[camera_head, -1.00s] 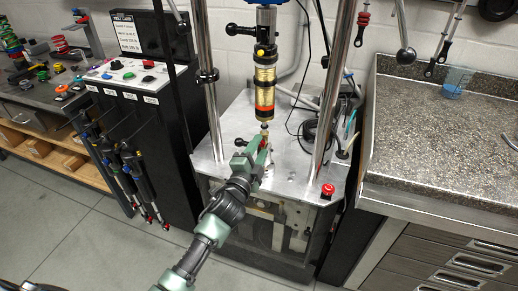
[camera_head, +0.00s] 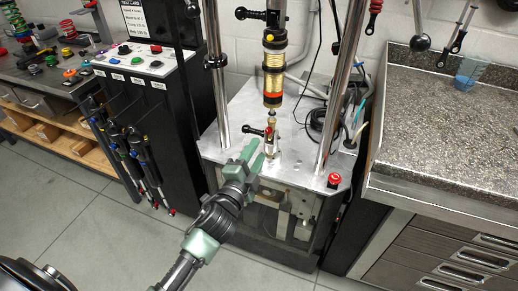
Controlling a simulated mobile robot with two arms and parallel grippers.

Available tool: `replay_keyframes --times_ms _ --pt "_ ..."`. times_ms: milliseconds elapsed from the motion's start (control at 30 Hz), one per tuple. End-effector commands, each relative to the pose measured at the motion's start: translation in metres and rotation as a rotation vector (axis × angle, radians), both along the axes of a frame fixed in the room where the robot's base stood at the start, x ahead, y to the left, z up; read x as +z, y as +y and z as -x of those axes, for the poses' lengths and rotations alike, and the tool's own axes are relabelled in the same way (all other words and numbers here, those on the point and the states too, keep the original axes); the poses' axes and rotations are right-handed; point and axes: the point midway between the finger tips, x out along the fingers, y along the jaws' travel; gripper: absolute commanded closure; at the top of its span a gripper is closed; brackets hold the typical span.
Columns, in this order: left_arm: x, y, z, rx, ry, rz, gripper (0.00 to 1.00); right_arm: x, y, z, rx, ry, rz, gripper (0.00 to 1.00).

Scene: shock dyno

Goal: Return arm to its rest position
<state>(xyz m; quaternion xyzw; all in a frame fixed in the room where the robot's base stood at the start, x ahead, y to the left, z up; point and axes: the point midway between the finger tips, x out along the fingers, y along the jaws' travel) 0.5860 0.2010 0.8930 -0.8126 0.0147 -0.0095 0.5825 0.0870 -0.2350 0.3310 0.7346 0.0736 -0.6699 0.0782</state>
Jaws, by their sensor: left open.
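My left arm reaches up from the bottom of the head view. Its green gripper (camera_head: 254,153) is open and empty, with two fingers pointing up and to the right. It is just left of and in front of the lower clevis (camera_head: 270,143) of the dyno, and a gap shows between them. The gold shock absorber (camera_head: 273,78) hangs upright in the dyno between two chrome columns, above the clevis. A black-knobbed pin (camera_head: 250,130) sticks out to the left at the clevis. My right gripper is not in view.
A red emergency button (camera_head: 333,180) sits on the dyno's metal top (camera_head: 225,145). A black control cabinet (camera_head: 160,100) with hanging shocks stands left. A granite-topped counter (camera_head: 440,130) with drawers stands right. Open floor (camera_head: 100,235) lies at lower left.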

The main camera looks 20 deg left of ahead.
Motion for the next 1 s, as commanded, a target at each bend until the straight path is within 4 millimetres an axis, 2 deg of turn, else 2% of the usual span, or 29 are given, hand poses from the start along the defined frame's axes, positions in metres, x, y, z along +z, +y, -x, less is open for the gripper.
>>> replay_keyframes --times_ms 367,467,567,667,700,767,800,867,900,967,1000 --pt "0.0 0.0 0.0 0.0 0.0 0.0 0.59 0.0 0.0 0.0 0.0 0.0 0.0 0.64" --pt "-0.012 0.0 0.0 0.001 0.024 0.013 0.59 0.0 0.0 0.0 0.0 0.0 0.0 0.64" --pt "-0.052 0.001 0.002 0.004 0.102 0.056 0.59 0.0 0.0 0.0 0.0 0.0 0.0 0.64" --pt "-0.117 0.003 0.013 0.018 0.229 0.132 0.59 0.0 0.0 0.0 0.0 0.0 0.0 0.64" --pt "-0.147 0.004 0.02 0.027 0.289 0.17 0.59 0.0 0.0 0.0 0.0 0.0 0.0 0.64" --pt "-0.192 0.005 0.035 0.047 0.378 0.225 0.59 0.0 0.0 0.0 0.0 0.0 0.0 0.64" --pt "-0.221 0.006 0.046 0.062 0.435 0.26 0.59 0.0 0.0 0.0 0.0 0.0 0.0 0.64" --pt "-0.263 0.008 0.067 0.09 0.521 0.314 0.59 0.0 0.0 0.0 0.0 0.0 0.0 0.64" --pt "-0.289 0.009 0.083 0.112 0.576 0.35 0.59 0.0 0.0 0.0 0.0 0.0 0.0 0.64" --pt "-0.328 0.011 0.108 0.147 0.658 0.402 0.59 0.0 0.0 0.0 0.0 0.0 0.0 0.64" --pt "-0.352 0.012 0.128 0.173 0.712 0.435 0.59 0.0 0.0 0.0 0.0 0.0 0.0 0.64"
